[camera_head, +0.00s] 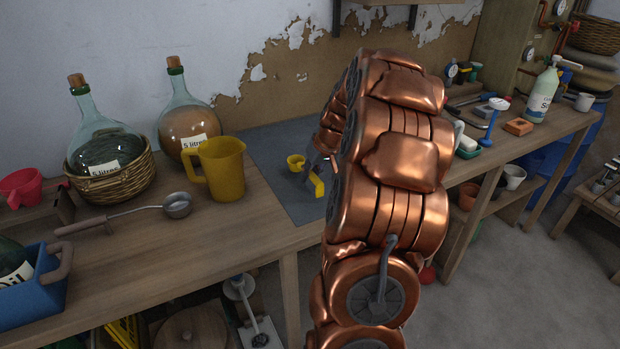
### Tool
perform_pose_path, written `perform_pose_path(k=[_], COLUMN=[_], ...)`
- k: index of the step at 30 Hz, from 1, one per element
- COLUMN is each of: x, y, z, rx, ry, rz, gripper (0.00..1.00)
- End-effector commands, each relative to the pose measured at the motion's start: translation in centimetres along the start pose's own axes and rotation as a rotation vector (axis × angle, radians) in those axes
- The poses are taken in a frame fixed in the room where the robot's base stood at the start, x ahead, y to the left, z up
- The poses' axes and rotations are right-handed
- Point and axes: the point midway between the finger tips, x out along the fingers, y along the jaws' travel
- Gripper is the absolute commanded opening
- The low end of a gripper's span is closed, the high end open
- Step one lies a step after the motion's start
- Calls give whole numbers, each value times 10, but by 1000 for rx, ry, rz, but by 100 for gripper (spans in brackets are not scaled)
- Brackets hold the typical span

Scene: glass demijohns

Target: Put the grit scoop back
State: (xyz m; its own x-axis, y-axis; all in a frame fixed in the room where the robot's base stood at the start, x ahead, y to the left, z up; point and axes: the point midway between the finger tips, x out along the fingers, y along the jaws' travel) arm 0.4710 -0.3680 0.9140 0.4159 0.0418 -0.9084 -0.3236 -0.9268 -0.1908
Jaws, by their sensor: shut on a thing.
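A small yellow scoop (296,162), which looks like the grit scoop, shows its cup just left of my gripper (309,168), over the grey mat (270,143). My gripper is shut on the scoop, apparently by its handle. A yellow piece also shows just below the fingers; I cannot tell whether it is part of the scoop. My copper arm hides much of the gripper and the right part of the mat. I cannot tell whether the scoop touches the mat.
A red scoop (22,183) and blue crate (30,300) are far left. A spray bottle (543,90) stands right.

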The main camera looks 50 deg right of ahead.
Motion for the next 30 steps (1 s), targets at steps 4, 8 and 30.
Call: perform_pose_path(k=[4,8,30], x=[13,19,22], y=[4,5,5], z=[5,8,9], rx=[1,-1,-1], ry=[0,1,1], rz=[2,2,2], gripper=[0,0,44])
